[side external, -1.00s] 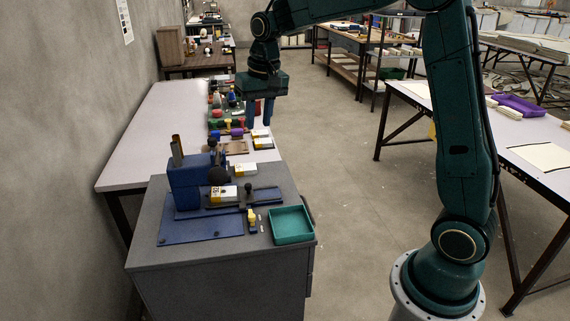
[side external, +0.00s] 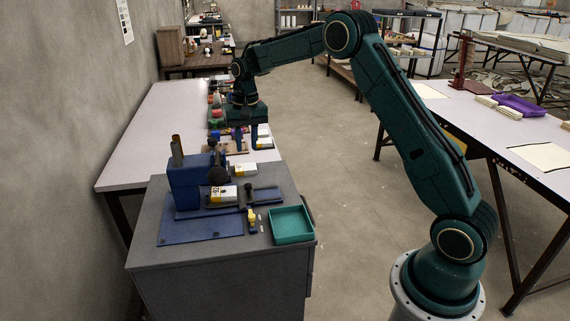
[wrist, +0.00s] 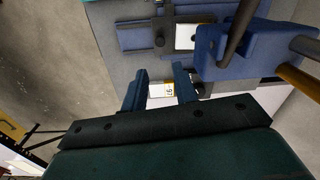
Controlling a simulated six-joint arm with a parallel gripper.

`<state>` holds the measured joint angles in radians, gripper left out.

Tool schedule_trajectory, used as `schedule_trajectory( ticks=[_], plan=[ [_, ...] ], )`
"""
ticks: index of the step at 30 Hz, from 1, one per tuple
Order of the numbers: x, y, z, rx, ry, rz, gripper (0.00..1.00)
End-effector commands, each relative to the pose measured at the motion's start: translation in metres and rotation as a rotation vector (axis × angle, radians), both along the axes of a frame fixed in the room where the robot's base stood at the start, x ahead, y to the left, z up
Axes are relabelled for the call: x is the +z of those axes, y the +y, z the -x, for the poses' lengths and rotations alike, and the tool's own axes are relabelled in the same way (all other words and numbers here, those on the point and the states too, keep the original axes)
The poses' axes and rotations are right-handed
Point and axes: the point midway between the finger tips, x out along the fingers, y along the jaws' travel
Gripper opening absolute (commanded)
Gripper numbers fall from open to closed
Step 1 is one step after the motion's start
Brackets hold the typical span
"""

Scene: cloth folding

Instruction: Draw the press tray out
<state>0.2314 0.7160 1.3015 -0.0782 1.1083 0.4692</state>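The blue press (side external: 186,186) stands on the grey cabinet; its block also shows at upper right in the wrist view (wrist: 232,60). The press tray (side external: 268,197) is a dark blue slide beside the block, with an upright black knob (side external: 248,188). A white and yellow block (side external: 222,194) lies on the tray. In the wrist view the tray (wrist: 130,38) and knob (wrist: 158,41) are near the top. My gripper (side external: 250,140) is open, fingers pointing down, beyond the press and above the long table's near end. Its fingers show apart in the wrist view (wrist: 160,72), with nothing held.
A teal bin (side external: 291,226) sits at the cabinet's front right, beside a small yellow item (side external: 252,217). More white and yellow blocks (side external: 264,143) and tools lie beyond the press on the long table (side external: 150,135).

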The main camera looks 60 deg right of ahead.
Motion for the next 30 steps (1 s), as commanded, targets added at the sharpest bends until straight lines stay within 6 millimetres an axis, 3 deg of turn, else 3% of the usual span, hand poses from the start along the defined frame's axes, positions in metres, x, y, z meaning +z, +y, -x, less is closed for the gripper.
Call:
schedule_trajectory(
  ticks=[11,30],
  plan=[
    [-0.029,0.001,0.000,0.002,0.003,-0.001,0.29],
    [-0.121,0.004,-0.002,0.001,0.003,0.000,0.29]
  ],
)
